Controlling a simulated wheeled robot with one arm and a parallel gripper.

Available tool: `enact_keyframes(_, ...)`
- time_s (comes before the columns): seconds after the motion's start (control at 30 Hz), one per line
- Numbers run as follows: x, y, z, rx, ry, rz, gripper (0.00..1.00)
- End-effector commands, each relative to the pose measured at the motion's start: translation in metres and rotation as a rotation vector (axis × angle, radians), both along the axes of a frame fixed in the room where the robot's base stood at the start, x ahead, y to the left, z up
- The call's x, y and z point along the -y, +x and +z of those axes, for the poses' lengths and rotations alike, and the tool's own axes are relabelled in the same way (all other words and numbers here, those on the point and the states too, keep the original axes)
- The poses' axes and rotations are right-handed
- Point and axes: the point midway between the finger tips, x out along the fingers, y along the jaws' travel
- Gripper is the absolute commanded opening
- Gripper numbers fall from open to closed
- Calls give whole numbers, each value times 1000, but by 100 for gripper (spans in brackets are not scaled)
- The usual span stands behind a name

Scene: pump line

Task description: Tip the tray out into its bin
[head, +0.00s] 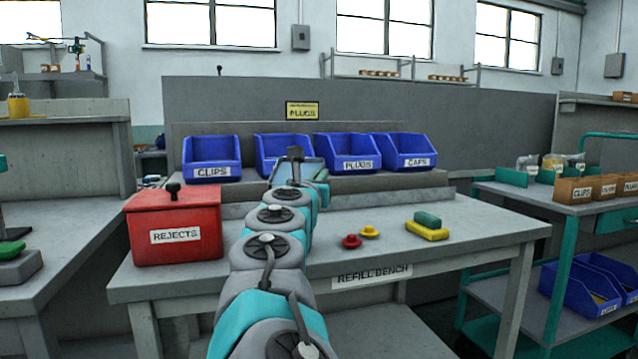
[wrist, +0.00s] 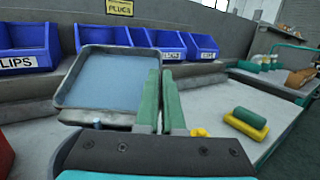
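The tray (wrist: 108,122) is shallow and grey with a smooth pale blue inside; no loose parts show in it. A small light blue bit shows at its near rim. My gripper (wrist: 160,85) has its green fingers close together at the tray's right side, apparently shut on its wall. In the head view the gripper (head: 298,165) and tray (head: 312,168) are in front of the blue bins, partly hidden by my arm. The bins are the CLIPS bin (head: 211,160), one with its label hidden (head: 268,150), the PLUGS bin (head: 348,153) and the CAPS bin (head: 405,150).
A yellow PLUGS sign (head: 303,111) hangs above the bins. A red REJECTS box (head: 174,225) stands at the bench's left.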

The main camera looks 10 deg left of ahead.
Motion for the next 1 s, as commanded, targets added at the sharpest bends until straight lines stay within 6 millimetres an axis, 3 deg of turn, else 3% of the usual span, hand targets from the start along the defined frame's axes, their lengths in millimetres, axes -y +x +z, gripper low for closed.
enact_keyframes(1.0, 0, -2, 2, 104, 2, 0, 0)
